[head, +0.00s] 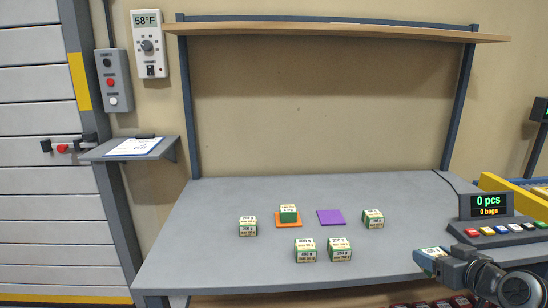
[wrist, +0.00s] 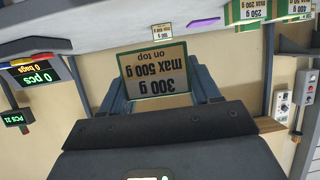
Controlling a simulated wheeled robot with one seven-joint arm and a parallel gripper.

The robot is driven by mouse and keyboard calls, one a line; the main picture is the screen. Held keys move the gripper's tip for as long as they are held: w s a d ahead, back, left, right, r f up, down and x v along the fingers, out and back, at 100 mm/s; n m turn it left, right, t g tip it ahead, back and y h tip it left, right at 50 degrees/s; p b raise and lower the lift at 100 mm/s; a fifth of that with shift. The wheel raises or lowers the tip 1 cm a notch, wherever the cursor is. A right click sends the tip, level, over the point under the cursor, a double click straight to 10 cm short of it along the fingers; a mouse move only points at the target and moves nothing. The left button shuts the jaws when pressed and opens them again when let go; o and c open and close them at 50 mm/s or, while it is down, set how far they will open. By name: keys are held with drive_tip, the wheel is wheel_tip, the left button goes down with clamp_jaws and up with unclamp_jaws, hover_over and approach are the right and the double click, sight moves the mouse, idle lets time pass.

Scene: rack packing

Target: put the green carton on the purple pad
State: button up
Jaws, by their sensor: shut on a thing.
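My gripper (head: 440,260) is at the right front of the table in the head view, shut on a green-edged carton (wrist: 155,72). Its tan label, upside down in the wrist view, reads 300 g, max 500 g on top. The held carton also shows in the head view (head: 428,254), apart from the pad. The purple pad (head: 331,217) lies bare near the middle of the table, left of my gripper; it also shows in the wrist view (wrist: 203,24). Another carton with a green side (head: 289,213) stands on the orange pad (head: 289,226).
More green-and-tan cartons stand on the table: one right of the purple pad (head: 373,219), two in front (head: 305,250) (head: 340,249) and one at left (head: 248,226). A display panel (head: 490,207) reading 0 pcs is at right. A shelf (head: 340,32) spans the back above.

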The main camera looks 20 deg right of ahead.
drive_tip(key=s+a+f+n+y, duration=0.1)
drive_tip(key=a+f, duration=0.9)
drive_tip(key=a, duration=0.5)
drive_tip(key=s+a+f+n+y, duration=0.1)
drive_tip(key=a+f, duration=0.9)
drive_tip(key=a, duration=0.5)
drive_tip(key=shift+a+y, duration=0.15)
drive_tip(key=shift+y, duration=0.25)
drive_tip(key=shift+s, duration=0.1)
idle(0.3)
